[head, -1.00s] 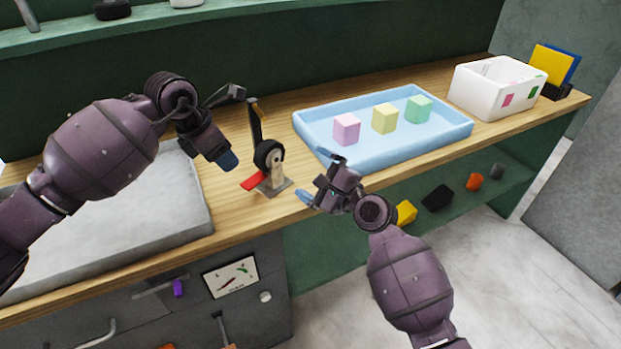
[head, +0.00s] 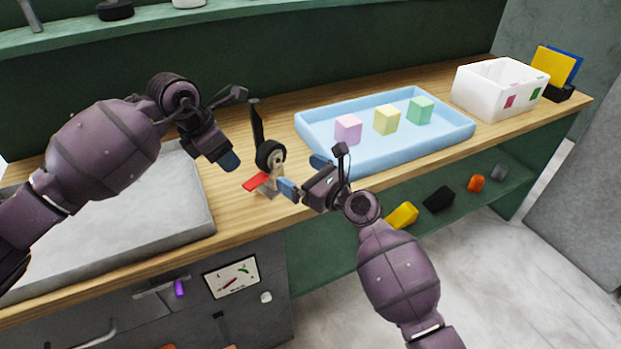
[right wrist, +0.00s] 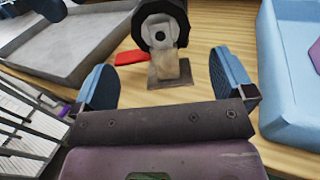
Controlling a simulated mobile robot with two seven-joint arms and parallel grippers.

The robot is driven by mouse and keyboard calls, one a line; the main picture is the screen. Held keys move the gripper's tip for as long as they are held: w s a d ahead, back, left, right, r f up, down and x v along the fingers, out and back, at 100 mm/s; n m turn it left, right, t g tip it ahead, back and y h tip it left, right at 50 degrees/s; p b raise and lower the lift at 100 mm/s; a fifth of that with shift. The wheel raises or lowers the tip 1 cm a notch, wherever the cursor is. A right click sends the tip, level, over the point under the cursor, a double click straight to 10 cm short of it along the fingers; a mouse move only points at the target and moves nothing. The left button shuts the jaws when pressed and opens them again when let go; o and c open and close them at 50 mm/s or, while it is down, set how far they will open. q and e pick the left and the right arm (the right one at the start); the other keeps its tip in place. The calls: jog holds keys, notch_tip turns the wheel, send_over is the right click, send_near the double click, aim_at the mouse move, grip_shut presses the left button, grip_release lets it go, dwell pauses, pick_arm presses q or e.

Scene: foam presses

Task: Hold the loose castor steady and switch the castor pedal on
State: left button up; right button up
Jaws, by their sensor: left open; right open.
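The loose castor stands upright on the wooden bench, with a black wheel (head: 269,154), a grey fork and a small base plate; the wheel also shows in the right wrist view (right wrist: 160,24). A red pedal (head: 256,181) sticks out at its lower left and also shows in the right wrist view (right wrist: 130,57). My right gripper (head: 303,174) is open at the castor's right. In the right wrist view its blue fingertips (right wrist: 160,75) point toward the castor base, one to each side, apart from it. My left gripper (head: 236,126) is open and empty, left of the castor and above the bench.
A blue tray (head: 420,146) with pink, yellow and green foam cubes lies right of the castor. A grey shallow tray (head: 110,235) is at the left. A white bin (head: 478,101) stands at the back right. Bare wood lies in front of the castor.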

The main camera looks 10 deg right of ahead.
aim_at(278, 160)
jog(key=x, duration=0.8)
